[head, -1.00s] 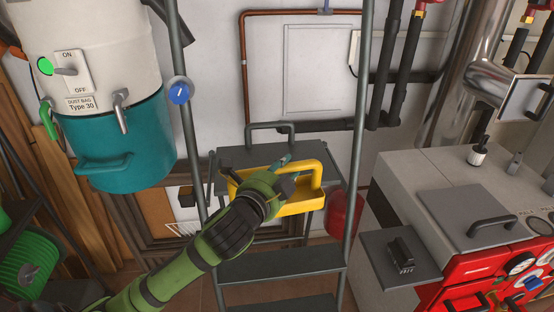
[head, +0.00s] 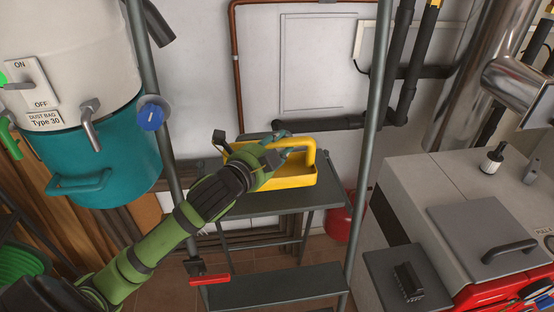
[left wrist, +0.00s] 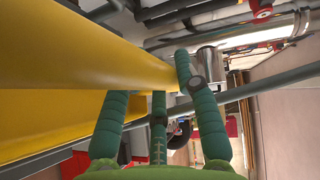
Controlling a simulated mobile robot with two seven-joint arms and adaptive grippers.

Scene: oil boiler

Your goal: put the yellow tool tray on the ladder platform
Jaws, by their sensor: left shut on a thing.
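The yellow tool tray (head: 292,181) is over the ladder platform (head: 245,207) in the head view, towards its back. I cannot tell whether its underside touches the platform. My left gripper (head: 278,151) is shut on the tray's handle and hides part of the tray's left side. In the left wrist view the yellow handle (left wrist: 90,50) runs across the upper left, beside the green fingers of my left gripper (left wrist: 155,75). My right gripper is not in view.
Ladder rails (head: 367,140) stand on both sides of the platform, the left one carrying a blue knob (head: 151,115). A teal dust drum (head: 105,160) stands left. A grey cabinet (head: 410,185) stands right. The front of the platform is bare.

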